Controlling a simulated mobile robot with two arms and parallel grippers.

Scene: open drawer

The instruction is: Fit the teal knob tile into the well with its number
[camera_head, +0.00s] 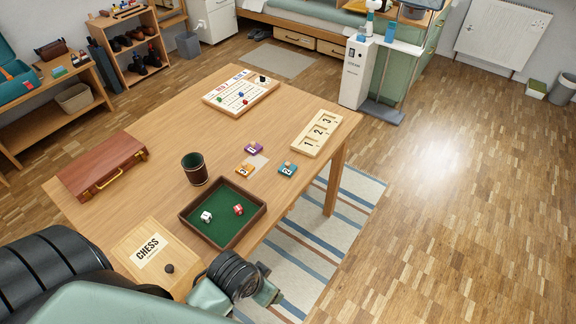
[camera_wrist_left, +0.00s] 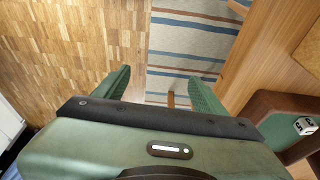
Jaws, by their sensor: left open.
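The teal knob tile (camera_head: 287,170) lies flat near the table's right edge, a small wooden knob on top; its number looks like a 2. The pale wooden well board (camera_head: 317,133) lies farther back along the same edge, with wells marked 1, 2 and 3, all looking empty. My left gripper (camera_wrist_left: 160,75) is open and empty, over the floor and rug beside the table edge. In the head view its arm is at the bottom, nearer than the tile and well apart from it. My right gripper is in neither view.
An orange tile (camera_head: 244,171) and a purple tile (camera_head: 253,148) lie left of the teal one. A green-lined dice tray (camera_head: 187,216), a dark cup (camera_head: 195,169), a chess box (camera_head: 172,238), a brown case (camera_head: 100,167) and a game board (camera_head: 215,99) also occupy the table.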

